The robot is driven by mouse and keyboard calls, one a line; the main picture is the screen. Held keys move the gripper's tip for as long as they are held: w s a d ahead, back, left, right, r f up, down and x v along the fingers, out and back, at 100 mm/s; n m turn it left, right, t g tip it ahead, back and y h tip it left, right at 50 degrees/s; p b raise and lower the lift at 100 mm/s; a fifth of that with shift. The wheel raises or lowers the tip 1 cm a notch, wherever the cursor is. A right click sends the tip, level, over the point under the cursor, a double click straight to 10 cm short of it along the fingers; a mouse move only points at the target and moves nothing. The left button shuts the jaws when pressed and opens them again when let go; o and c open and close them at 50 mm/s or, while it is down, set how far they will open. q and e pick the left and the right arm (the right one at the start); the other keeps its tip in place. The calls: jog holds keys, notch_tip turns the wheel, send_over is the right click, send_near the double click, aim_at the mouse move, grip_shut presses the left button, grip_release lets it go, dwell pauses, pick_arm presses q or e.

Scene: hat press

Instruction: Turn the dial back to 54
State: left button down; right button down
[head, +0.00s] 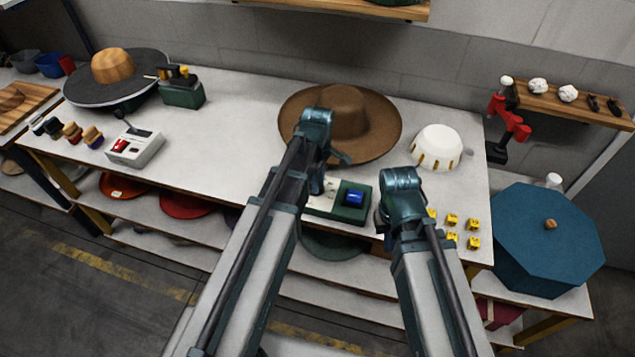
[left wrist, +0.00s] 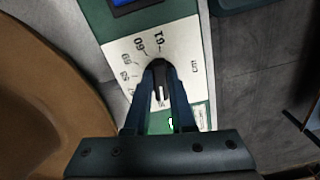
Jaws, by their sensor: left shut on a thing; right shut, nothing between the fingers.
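The dial (left wrist: 161,82) is a dark knob with a white mark, set on the white scale panel (left wrist: 123,50) of a green control box. Printed numbers curve around it; 61 and 60 read clearly, and lower ones run down the left side. The white mark points toward the bottom of the left wrist view, between my fingers. My left gripper (left wrist: 158,70) is shut on the dial from both sides. In the head view the control box (head: 353,216) stands at the table's front edge, its dial hidden by my left gripper (head: 318,188). My right gripper (head: 388,236) is shut and empty beside the box, mostly hidden by its arm.
A brown wide-brimmed hat (head: 295,120) lies right behind the box. A white dome (head: 437,147) and several small yellow blocks (head: 472,243) are to the right. A grey switch box (head: 135,147) stands on the left. The table between is clear.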

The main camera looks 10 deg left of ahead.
pick_arm(q)
jog(key=n, duration=0.4)
jog(key=shift+w+n, duration=0.15)
jog(key=shift+n, duration=0.55)
jog(key=c, duration=0.8)
grip_release()
jog(key=shift+o, duration=0.2)
notch_tip(320, 180, up, 14)
jog(key=p, duration=1.3)
jog(key=shift+p, duration=0.4)
jog(key=shift+f, duration=0.15)
